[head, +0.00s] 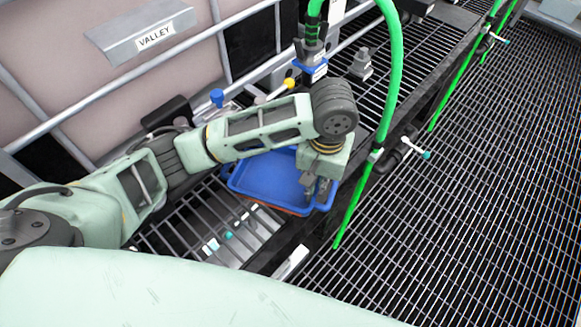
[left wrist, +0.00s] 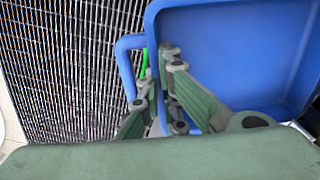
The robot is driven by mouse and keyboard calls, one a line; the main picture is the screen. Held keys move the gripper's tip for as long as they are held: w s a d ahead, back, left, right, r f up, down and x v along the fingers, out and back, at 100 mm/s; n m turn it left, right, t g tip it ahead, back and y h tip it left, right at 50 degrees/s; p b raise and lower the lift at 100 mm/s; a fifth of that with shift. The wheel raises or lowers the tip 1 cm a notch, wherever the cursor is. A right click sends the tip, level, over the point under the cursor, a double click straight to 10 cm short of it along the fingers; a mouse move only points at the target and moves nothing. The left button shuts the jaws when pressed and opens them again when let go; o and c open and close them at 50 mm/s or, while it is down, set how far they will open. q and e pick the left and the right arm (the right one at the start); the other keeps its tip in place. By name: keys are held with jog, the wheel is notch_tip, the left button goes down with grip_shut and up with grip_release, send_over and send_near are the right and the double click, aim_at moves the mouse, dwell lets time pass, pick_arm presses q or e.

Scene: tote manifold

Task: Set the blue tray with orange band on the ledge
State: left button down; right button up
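The blue tray (head: 265,178) shows in the head view below my left forearm, partly hidden by it. A strip of its orange band shows along the near lower side. In the left wrist view the tray (left wrist: 245,50) fills the upper right, with a blue handle loop (left wrist: 127,65) at its left. My left gripper (head: 316,190) is at the tray's right end. In the wrist view its fingers (left wrist: 155,85) are on either side of the tray's wall, closed on it. The tray looks empty. A dark slatted ledge (head: 425,45) runs along the tank frame. My right gripper is out of view.
Green hoses (head: 394,70) hang close to the right of my left wrist. A valve with a yellow handle (head: 300,84) and grey fittings (head: 361,66) stand behind. A caged tank labelled VALLEY (head: 140,60) is at the back left. Open floor grating (head: 470,190) lies right.

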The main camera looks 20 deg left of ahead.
aim_at(290, 170)
pick_arm(q)
jog(key=w+a, duration=0.1)
jog(key=a, duration=0.1)
jog(key=w+a, duration=0.1)
jog(key=a, duration=0.2)
jog(key=w+a, duration=0.1)
jog(key=a, duration=0.2)
jog(key=shift+w+r+p, duration=0.15)
jog(key=shift+w+p, duration=0.05)
jog(key=shift+p, duration=0.2)
notch_tip(290, 170, down, 6)
jog(key=shift+r, duration=0.1)
jog(key=shift+w+a+f+p, duration=0.1)
jog(key=shift+a+f+p, duration=0.1)
jog(key=shift+f+p, duration=0.15)
jog(key=shift+a+f, duration=0.1)
jog(key=shift+f, duration=0.35)
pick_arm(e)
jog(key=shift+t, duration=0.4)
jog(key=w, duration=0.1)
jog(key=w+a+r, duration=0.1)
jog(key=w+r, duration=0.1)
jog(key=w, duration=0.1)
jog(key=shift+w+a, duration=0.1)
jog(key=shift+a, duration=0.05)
